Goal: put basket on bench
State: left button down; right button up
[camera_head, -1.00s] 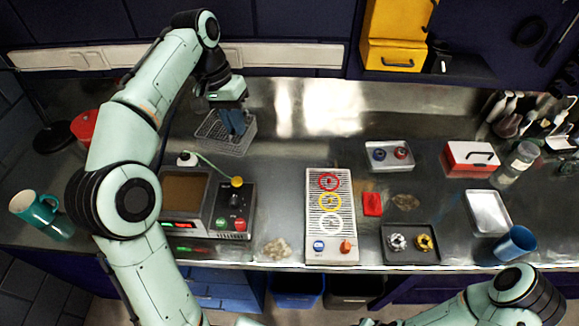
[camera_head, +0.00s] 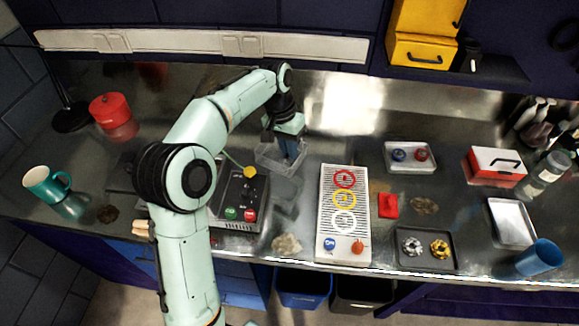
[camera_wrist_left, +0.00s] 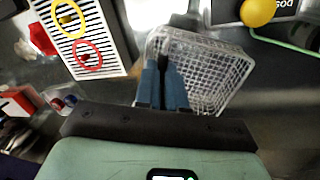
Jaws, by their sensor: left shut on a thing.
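The basket (camera_head: 272,157), a clear wire-mesh one, is at the back middle of the steel bench (camera_head: 345,120). My left gripper (camera_head: 291,158) points down at it. In the left wrist view the basket (camera_wrist_left: 215,75) lies right at the fingers (camera_wrist_left: 163,85), which are close together on its near wall. The left gripper is shut on the basket. Whether the basket's underside touches the bench is hard to tell. My right gripper is not in view.
A white slotted board with coloured rings (camera_head: 329,215) lies right of the basket. Bare bench lies behind the board.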

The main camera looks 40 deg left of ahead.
aim_at(290, 164)
pick_arm(q)
notch_tip(290, 164, down, 2)
jog(key=shift+w+f, duration=0.1)
notch_tip(290, 164, down, 4)
jog(key=shift+f+b, duration=0.15)
jog(key=shift+b, duration=0.25)
pick_arm(e)
jog(key=shift+s+f, duration=0.4)
jog(key=shift+f, duration=0.2)
pick_arm(q)
jog(key=c, duration=1.2)
grip_release()
jog(key=r, duration=0.4)
jog(key=a+r+p, duration=0.1)
jog(key=r, duration=0.3)
jog(key=a+r+p, duration=0.1)
jog(key=r, duration=0.3)
jog(key=shift+a, duration=0.1)
pick_arm(e)
jog(key=w+r, duration=0.2)
jog(key=r, duration=0.1)
jog(key=shift+w+r, duration=0.1)
jog(key=shift+w, duration=0.3)
